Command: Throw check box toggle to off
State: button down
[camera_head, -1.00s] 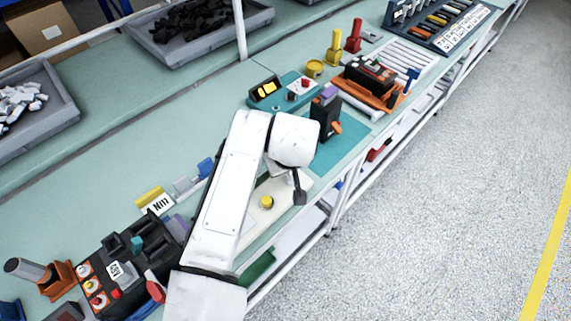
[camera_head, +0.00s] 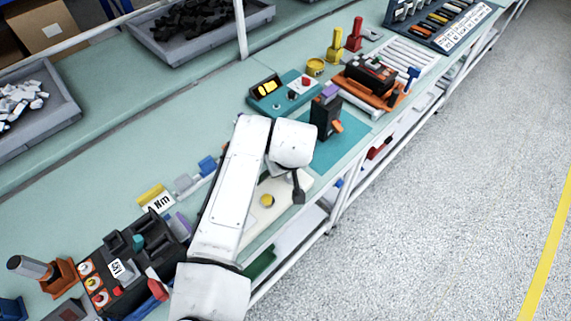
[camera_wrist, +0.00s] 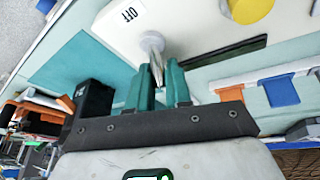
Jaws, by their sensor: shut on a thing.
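The check box is a cream-white box with a yellow button, in the head view (camera_head: 257,219) beneath my arm, and in the wrist view (camera_wrist: 190,22) at the top. Its metal toggle (camera_wrist: 153,46) stands out from a round collar near an upside-down "OFF" label (camera_wrist: 130,14). My gripper (camera_wrist: 162,82) has its two teal fingers shut on the toggle's lever. The lever's end is partly hidden between the fingers, and I cannot tell which way it is set. In the head view my arm hides the fingers and toggle.
A black breaker (camera_head: 322,117) with an orange lever stands on a teal mat (camera_head: 335,150) beyond the box. A teal tester (camera_head: 284,96) with a lit yellow display is behind it. Open floor is at right.

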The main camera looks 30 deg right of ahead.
jog(key=shift+s, duration=0.1)
dwell(0.3)
jog(key=shift+s+d+t+y+b, duration=0.2)
jog(key=shift+s+t+y+b, duration=0.1)
jog(key=shift+t+b, duration=0.6)
jog(key=t+b, duration=0.1)
jog(key=b, duration=0.1)
jog(key=s+t+b, duration=0.1)
jog(key=t+b, duration=0.1)
jog(key=shift+d+f+m+y+b, duration=0.1)
jog(key=shift+f+m+y+b, duration=0.05)
jog(key=shift+m+y+b, duration=0.2)
jog(key=t+b, duration=0.1)
jog(key=b, duration=0.4)
jog(key=s+t+b, duration=0.1)
jog(key=t+b, duration=0.1)
jog(key=b, duration=0.2)
jog(key=shift+s+d+f+m+t+y+b, duration=0.1)
jog(key=shift+d+m+t+y+b, duration=0.1)
jog(key=shift+m+t+y+b, duration=0.15)
jog(key=t+b, duration=0.1)
jog(key=b, duration=0.2)
jog(key=shift+s, duration=0.2)
jog(key=shift+r+b, duration=0.3)
jog(key=shift+b, duration=0.2)
jog(key=c, duration=1.1)
grip_release()
